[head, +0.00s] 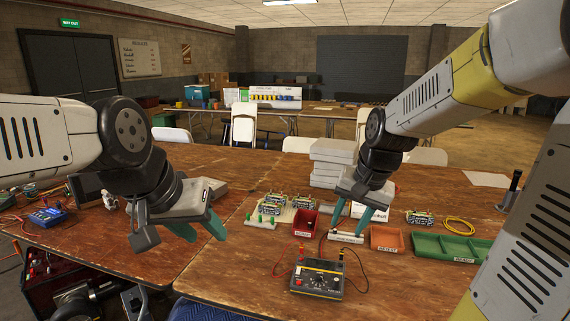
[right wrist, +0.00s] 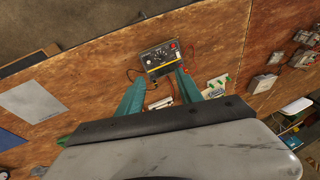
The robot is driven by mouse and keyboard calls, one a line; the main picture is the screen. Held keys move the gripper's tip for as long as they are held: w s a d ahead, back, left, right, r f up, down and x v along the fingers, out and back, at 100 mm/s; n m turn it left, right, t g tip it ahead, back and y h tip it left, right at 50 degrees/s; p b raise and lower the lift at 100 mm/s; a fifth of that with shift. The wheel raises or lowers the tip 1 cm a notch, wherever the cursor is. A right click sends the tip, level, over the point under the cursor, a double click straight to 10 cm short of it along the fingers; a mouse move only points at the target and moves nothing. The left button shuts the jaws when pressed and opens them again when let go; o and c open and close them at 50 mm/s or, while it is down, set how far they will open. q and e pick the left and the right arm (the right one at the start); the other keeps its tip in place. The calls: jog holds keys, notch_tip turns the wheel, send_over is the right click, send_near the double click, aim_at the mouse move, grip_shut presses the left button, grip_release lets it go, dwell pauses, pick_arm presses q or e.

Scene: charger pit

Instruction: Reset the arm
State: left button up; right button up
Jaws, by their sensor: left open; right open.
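My left gripper (head: 208,228) hangs over the left part of the wooden table with its teal fingers apart and nothing between them. My right gripper (head: 364,219) is above the table's middle, behind the black meter box, with its teal fingers apart. In the right wrist view its fingers (right wrist: 158,86) spread apart with no object held between them. The black meter box (head: 318,279) with red and black leads lies near the table's front edge; the meter box (right wrist: 160,54) also shows beyond the fingertips in the right wrist view.
A red bin (head: 305,223), an orange bin (head: 386,239) and a green tray (head: 449,247) stand around the right gripper. White boxes (head: 331,160) are stacked behind it. A yellow cable coil (head: 458,227) lies at right. Bare wood (head: 215,275) is left of the meter box.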

jog(key=s+r+n+t, duration=0.2)
jog(key=s+r+n, duration=0.2)
jog(key=s, duration=0.9)
notch_tip(320, 180, up, 2)
jog(key=shift+a+r+t, duration=0.2)
jog(key=shift+a+t, duration=0.1)
jog(key=shift+a, duration=0.05)
